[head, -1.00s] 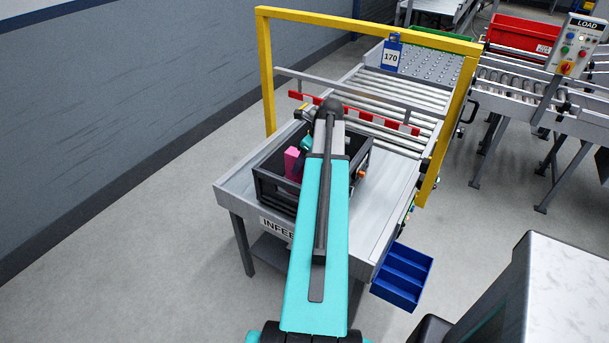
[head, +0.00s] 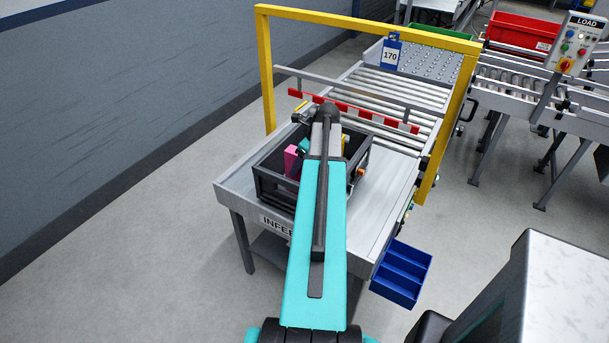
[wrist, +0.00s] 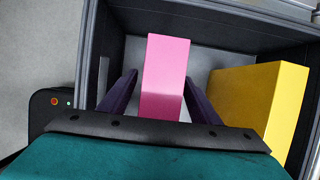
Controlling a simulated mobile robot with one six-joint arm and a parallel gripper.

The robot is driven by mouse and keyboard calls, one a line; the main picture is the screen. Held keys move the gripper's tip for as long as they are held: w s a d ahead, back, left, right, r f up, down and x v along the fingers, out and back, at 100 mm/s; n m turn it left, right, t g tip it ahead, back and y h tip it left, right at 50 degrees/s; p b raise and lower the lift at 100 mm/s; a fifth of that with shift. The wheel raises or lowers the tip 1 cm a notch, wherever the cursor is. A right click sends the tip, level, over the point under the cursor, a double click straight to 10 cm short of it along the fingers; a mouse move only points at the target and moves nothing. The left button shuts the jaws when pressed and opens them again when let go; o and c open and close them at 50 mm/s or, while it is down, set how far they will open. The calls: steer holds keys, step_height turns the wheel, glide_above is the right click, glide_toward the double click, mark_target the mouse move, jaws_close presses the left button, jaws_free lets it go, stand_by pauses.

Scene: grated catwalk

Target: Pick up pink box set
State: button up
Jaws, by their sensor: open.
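The pink box (wrist: 166,70) stands in a dark crate, between the two fingers of my gripper (wrist: 160,92) in the wrist view. The fingers are open, with a gap showing on each side of the box. In the head view the pink box (head: 291,160) shows at the left inside of the crate (head: 272,188). My arm hides much of the crate there, and the fingertips are not clear in that view.
A yellow box (wrist: 262,100) stands right of the pink box in the crate. The crate's walls (wrist: 230,22) rise close around the fingers. A blue bin (head: 402,274) hangs at the table's right.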

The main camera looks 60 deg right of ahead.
steer(key=shift+f, duration=0.25)
stand_by(0.6)
steer(key=c, duration=1.4)
steer(key=shift+c, duration=0.2)
steer(key=shift+r, duration=0.15)
step_height(320, 180, up, 10)
steer(key=shift+f+b, duration=0.25)
steer(key=shift+b, duration=0.95)
steer(key=shift+r, duration=0.35)
